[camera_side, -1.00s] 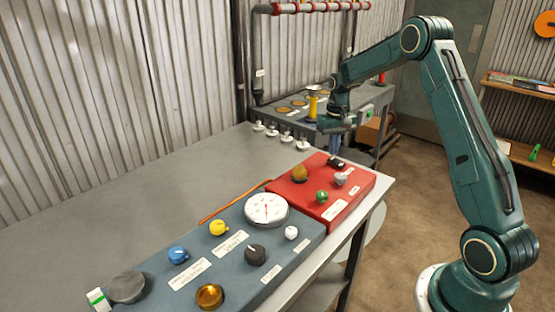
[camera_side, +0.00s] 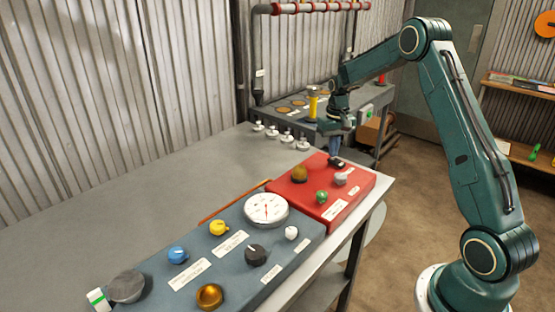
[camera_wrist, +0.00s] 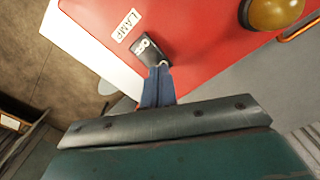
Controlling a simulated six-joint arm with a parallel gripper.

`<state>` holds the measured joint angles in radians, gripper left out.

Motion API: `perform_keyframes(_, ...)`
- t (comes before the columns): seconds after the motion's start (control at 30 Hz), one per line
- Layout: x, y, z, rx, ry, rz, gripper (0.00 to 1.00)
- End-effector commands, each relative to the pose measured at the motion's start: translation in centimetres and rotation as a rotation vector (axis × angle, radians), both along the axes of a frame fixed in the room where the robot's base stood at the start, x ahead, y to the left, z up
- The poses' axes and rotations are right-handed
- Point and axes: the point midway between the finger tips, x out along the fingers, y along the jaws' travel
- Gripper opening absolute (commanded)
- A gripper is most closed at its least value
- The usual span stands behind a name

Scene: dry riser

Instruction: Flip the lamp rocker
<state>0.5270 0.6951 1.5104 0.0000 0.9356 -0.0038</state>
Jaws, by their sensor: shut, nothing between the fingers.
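The lamp rocker (camera_wrist: 148,49) is a small black switch on the red panel (camera_wrist: 190,25), beside a white label reading LAMP (camera_wrist: 126,25). In the side view the black rocker (camera_side: 336,162) sits at the far edge of the red panel (camera_side: 312,205). My gripper (camera_wrist: 158,70) is shut and empty, with its blue fingertips right at the near end of the rocker in the wrist view; I cannot tell whether they touch it. In the side view my gripper (camera_side: 335,152) points down just above the rocker, its tips partly hidden.
A brass knob (camera_wrist: 275,12), a green knob (camera_side: 321,196) and a grey lever (camera_side: 342,178) share the red panel. A blue-grey panel (camera_side: 215,262) with a white dial (camera_side: 266,208) and several knobs adjoins it. The grey bench (camera_side: 130,215) behind is mostly clear.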

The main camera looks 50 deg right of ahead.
Motion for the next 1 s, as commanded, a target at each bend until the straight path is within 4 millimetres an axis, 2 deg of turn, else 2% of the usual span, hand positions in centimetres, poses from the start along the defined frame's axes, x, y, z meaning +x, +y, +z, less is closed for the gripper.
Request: perform_keyframes(1.0, 0.0, 0.0, -1.1, 0.001, 0.002, 0.000, 0.00)
